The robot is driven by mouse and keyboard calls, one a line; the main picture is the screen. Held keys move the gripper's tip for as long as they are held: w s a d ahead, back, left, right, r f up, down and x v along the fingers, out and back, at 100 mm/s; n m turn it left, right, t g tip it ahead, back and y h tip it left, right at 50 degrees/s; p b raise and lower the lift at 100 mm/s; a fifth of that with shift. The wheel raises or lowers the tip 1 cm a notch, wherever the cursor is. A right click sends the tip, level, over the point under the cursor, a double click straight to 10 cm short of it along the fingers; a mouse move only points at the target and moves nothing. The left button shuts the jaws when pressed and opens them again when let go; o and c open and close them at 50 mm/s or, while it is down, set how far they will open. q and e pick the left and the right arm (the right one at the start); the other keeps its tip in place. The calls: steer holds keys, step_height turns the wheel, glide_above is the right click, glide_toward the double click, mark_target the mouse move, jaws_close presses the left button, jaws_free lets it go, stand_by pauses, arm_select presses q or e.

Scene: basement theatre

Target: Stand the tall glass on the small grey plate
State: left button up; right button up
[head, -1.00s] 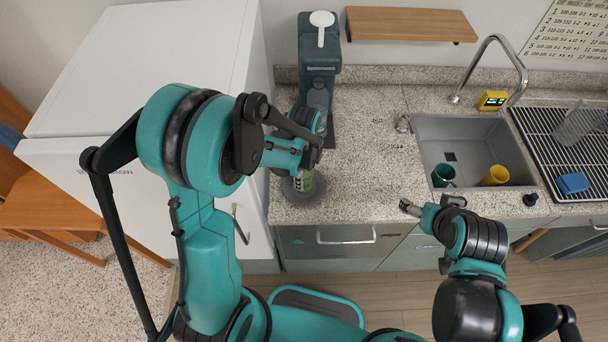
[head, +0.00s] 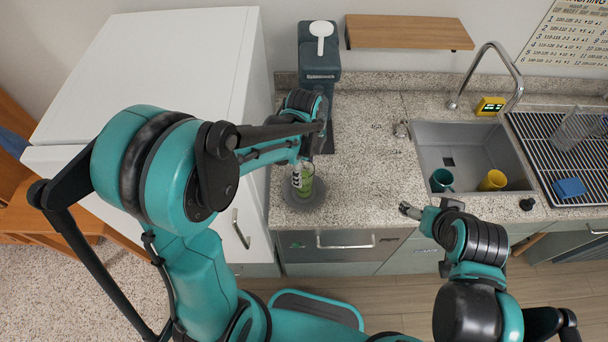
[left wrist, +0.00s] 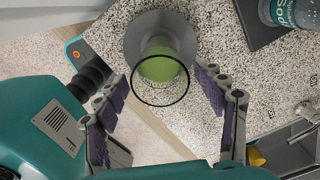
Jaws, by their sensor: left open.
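The tall glass (head: 306,181), with green contents, stands upright on the small grey plate (head: 318,199) at the counter's front left. In the left wrist view I look down past the glass rim (left wrist: 160,83), with the grey plate (left wrist: 133,46) beneath its base. My left gripper (head: 300,161) is just above and behind the glass. In the left wrist view its fingers (left wrist: 158,86) are spread wide on either side of the rim, apart from the glass. My right gripper (head: 405,210) is over the counter's front edge, too small to tell its jaws.
A grey-blue drinks machine (head: 320,62) stands behind the left arm. The sink (head: 462,132) holds a teal mug (head: 441,180) and a yellow mug (head: 492,180). A drying rack (head: 545,150) is at right. The counter between plate and sink is clear.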

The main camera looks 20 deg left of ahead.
arm_select(q)
step_height(320, 180, up, 5)
steer(key=shift+f+p, duration=0.1)
steer(key=shift+p, duration=0.2)
arm_select(e)
steer(key=shift+r, duration=0.5)
